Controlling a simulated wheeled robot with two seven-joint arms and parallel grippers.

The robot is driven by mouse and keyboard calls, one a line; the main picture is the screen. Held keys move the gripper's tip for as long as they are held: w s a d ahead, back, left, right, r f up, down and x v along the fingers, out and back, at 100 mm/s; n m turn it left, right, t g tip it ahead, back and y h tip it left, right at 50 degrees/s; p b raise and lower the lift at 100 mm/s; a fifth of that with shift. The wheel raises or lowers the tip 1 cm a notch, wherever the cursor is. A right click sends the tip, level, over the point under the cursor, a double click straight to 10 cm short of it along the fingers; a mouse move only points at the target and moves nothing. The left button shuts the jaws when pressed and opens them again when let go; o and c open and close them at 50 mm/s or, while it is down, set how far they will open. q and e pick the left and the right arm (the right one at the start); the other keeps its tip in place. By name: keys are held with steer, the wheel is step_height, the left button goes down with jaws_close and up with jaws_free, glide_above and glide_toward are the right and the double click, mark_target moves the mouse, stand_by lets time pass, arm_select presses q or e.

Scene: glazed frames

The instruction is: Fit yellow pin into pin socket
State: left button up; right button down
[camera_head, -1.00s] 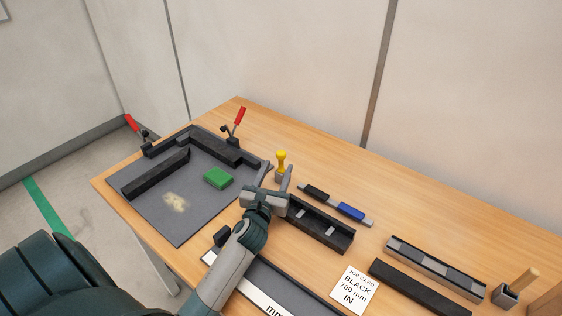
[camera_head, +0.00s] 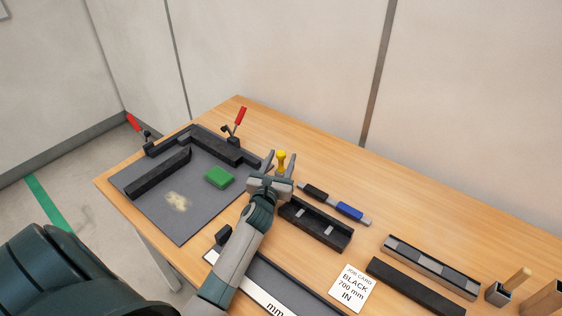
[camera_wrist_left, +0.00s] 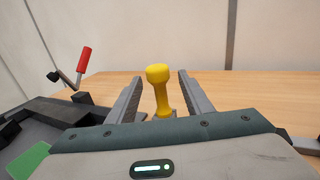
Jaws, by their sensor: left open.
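The yellow pin (camera_head: 281,158) stands upright on the table beyond the black tray, with a round knob on top. It also shows in the left wrist view (camera_wrist_left: 158,88), where it leans slightly. My left gripper (camera_head: 282,162) is open, with one finger on each side of the pin. In the left wrist view, gaps show between the pin and both fingers (camera_wrist_left: 157,84). The pin's lower end and whatever holds it are mostly hidden by my gripper; I cannot make out the socket clearly. My right gripper is not in view.
A grey board (camera_head: 181,226) with black rails, red-handled clamps (camera_head: 239,116) and a green block (camera_head: 219,177) lies left. A black tray (camera_head: 316,226), a strip with a blue piece (camera_head: 349,211) and a job card (camera_head: 348,287) lie right. The table behind the pin is clear.

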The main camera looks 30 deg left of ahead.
mark_target(281, 152)
arm_select(q)
steer(key=c, duration=1.2)
steer(key=shift+o, duration=0.2)
steer(key=shift+r, duration=0.1)
steer(key=shift+r, duration=0.75)
step_height(281, 152, up, 2)
steer(key=shift+r+b, duration=0.1)
steer(key=shift+b, duration=0.3)
steer(key=w+d+r+b, duration=0.2)
steer(key=d+r, duration=0.5)
steer(key=d, duration=0.4)
steer(key=shift+d+b, duration=0.25)
steer(key=shift+b, duration=0.1)
